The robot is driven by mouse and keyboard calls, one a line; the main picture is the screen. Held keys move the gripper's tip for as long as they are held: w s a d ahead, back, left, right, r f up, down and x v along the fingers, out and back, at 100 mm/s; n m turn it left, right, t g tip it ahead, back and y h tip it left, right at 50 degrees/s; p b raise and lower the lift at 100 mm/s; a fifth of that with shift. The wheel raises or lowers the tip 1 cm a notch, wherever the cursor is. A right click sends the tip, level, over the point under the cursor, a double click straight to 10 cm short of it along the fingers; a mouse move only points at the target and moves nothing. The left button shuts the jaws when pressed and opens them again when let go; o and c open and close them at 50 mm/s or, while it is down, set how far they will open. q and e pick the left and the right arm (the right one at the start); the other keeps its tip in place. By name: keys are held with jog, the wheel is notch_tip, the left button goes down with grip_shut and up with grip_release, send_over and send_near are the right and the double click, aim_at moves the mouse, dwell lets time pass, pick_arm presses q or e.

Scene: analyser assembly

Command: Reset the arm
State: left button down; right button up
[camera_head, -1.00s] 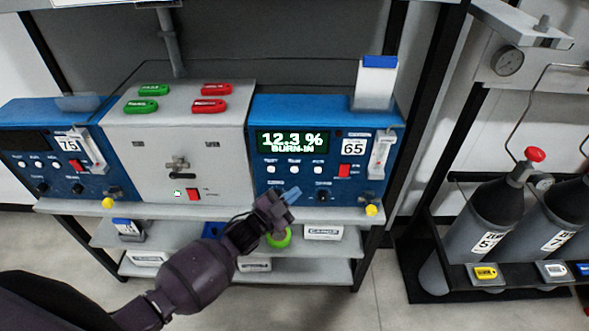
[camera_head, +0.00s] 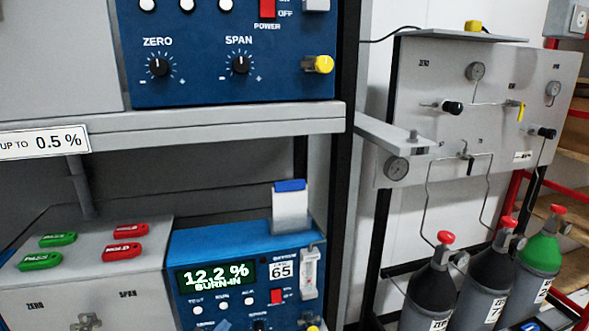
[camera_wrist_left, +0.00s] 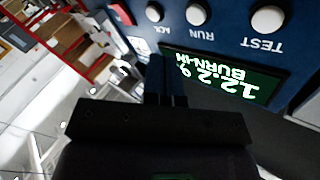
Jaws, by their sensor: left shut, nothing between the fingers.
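My left gripper (camera_wrist_left: 166,66) shows only in the left wrist view, where its two dark fingers lie together, shut and empty. Behind the fingers is a blue analyser front with its lit green display (camera_wrist_left: 225,78), upside down in that view. I cannot tell whether the fingertips touch the panel. In the head view the blue analyser (camera_head: 225,245) stands at the lower middle, its display reading 12.2 % BURN-IN, with a 65 label. Neither arm shows in the head view. My right gripper is not in view.
A shelf edge (camera_head: 230,122) carries another blue unit (camera_head: 200,85) above. A grey box (camera_head: 85,285) with green and red tags stands left of the analyser. Gas cylinders (camera_head: 435,290) and a grey gauge panel (camera_head: 445,75) are at the right.

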pick_arm(q)
jog(key=s+a+f+n+g+y, duration=0.1)
jog(key=s+a+f+n+y, duration=0.1)
jog(key=s, duration=0.6)
jog(key=s+a+f+n+g+y, duration=0.2)
jog(key=s+a+f+n+y, duration=0.1)
jog(key=s, duration=0.6)
jog(key=s+a+f+n+g+y, duration=0.2)
jog(key=s+a+f+n, duration=0.2)
jog(key=s, duration=0.4)
jog(key=shift+s+a+f+n+b, duration=0.4)
jog(key=shift+a+f, duration=0.15)
jog(key=shift+f, duration=0.1)
